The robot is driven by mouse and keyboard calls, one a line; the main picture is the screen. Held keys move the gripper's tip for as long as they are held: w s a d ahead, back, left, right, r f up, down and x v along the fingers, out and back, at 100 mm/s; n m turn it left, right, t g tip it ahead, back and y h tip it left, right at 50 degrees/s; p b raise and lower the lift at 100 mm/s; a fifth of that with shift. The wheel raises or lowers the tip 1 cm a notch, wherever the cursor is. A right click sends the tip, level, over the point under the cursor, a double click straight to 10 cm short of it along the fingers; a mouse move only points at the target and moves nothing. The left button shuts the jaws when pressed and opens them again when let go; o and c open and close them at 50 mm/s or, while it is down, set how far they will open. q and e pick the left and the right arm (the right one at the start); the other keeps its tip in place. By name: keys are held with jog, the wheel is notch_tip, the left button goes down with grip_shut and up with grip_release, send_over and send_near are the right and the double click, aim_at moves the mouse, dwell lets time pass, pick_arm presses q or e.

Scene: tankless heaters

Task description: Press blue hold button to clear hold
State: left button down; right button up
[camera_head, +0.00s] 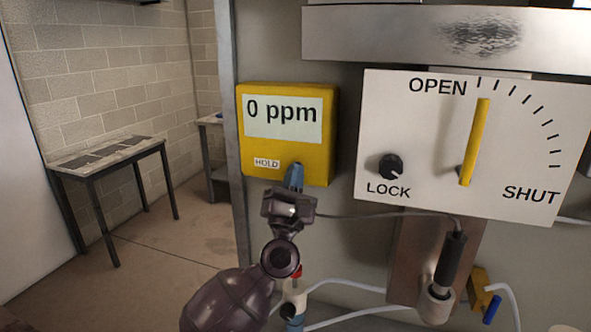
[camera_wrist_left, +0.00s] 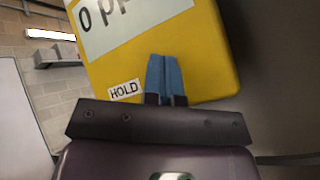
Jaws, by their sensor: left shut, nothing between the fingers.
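A yellow detector box (camera_head: 320,135) hangs on the grey panel. Its screen (camera_head: 283,119) reads "0 ppm", and a small white HOLD label (camera_head: 266,163) is at its lower left. My left gripper (camera_head: 297,168) is shut and empty, with its blue fingertips in front of the box's lower face, just right of the label. In the left wrist view the shut fingers (camera_wrist_left: 163,62) also overlap the lower part of the yellow box (camera_wrist_left: 212,50), beside the HOLD label (camera_wrist_left: 124,90). The blue hold button cannot be made out; the fingers cover that spot. Whether the tips touch the box cannot be told.
Right of the box is a white plate (camera_head: 430,135) with a yellow lever pointing near OPEN and a black LOCK knob (camera_head: 391,166). Below are a black-handled probe (camera_head: 453,260), hoses and valves. A table (camera_head: 110,160) stands at the left, with open floor beside it.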

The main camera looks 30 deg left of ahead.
pick_arm(q)
jog(key=shift+s+d, duration=0.1)
jog(key=shift+s, duration=0.35)
pick_arm(e)
jog(key=shift+s+d+f, duration=0.1)
jog(key=shift+s+f, duration=0.1)
jog(key=shift+s, duration=0.25)
pick_arm(q)
jog(key=s+d+p, duration=0.1)
jog(key=s, duration=0.5)
jog(key=shift+d, duration=0.2)
pick_arm(e)
jog(key=shift+r, duration=0.6)
